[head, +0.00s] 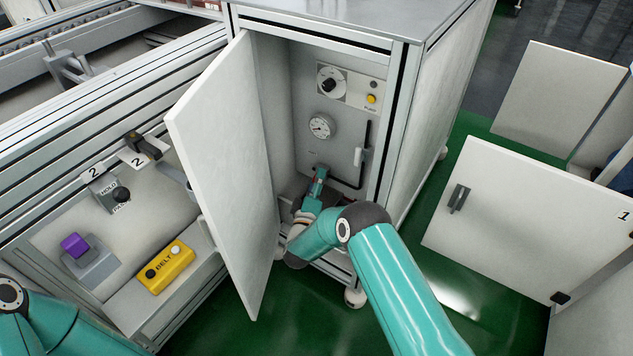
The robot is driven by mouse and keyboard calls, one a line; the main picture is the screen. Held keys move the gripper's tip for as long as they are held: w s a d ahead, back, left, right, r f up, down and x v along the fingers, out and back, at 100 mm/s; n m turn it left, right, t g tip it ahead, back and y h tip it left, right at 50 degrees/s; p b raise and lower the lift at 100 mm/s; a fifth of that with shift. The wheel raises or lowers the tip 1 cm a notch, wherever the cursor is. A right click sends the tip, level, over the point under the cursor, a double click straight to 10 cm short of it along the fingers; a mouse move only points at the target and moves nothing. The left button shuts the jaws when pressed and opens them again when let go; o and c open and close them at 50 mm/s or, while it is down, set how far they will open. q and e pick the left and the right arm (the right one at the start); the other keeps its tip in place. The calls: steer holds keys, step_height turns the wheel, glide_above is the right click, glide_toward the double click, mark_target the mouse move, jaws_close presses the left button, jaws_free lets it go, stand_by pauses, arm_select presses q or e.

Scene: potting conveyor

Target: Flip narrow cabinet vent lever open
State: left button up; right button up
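The narrow cabinet (401,130) stands open at the centre, its white door (222,165) swung out to the left. My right arm reaches into its lower part. My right gripper (315,188) is small and dark there, partly hidden by my own wrist.
Above are a round gauge (322,126), a black-knobbed dial (330,81) and a yellow button (371,99). A yellow BELT box (166,267) and purple button (74,245) are at left. An open white door marked 1 (530,220) is at right.

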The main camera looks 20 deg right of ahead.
steer(key=shift+f, duration=0.1)
steer(key=shift+c, duration=1.3)
steer(key=n+p, duration=0.1)
steer(key=n+g+y+p, duration=0.1)
steer(key=n, duration=0.1)
steer(key=shift+w+a+r+n+p, duration=0.2)
steer(key=shift+r+n+p, duration=0.1)
steer(key=shift+r+p, duration=0.05)
steer(key=shift+f+n, duration=0.1)
steer(key=shift+n, duration=0.3)
steer(key=shift+f, duration=0.1)
steer(key=o, duration=1.2)
steer(key=shift+w, duration=0.1)
steer(key=shift+c, duration=0.2)
